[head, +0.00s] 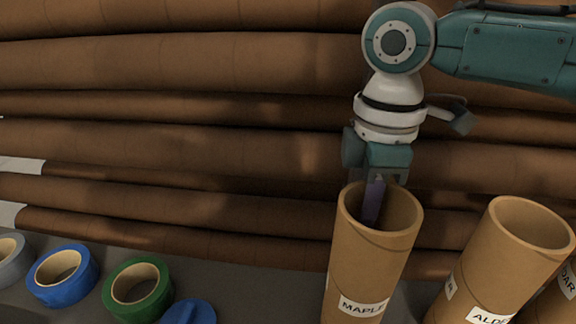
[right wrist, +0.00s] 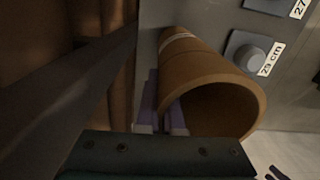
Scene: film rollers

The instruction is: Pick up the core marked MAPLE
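The core marked MAPLE (head: 368,268) is a brown cardboard tube with an open top, right of the middle in the head view; its foot is cut off below. It also shows in the right wrist view (right wrist: 205,65), mouth toward the camera. My right gripper (head: 374,198) points down at its rim, with one purple finger inside the mouth. In the right wrist view the two fingers (right wrist: 161,118) sit close together at the tube's left wall, seemingly on either side of it. Whether they press on the wall cannot be told. My left gripper is out of view.
The ALDER core (head: 490,270) stands to the right, with another labelled core (head: 562,300) beyond it. Blue (head: 62,277) and green (head: 137,290) tape rolls lie at the left. Large brown rolls (head: 200,140) fill the back. A grey peg (right wrist: 249,56) marked 29 cm shows beside the MAPLE core.

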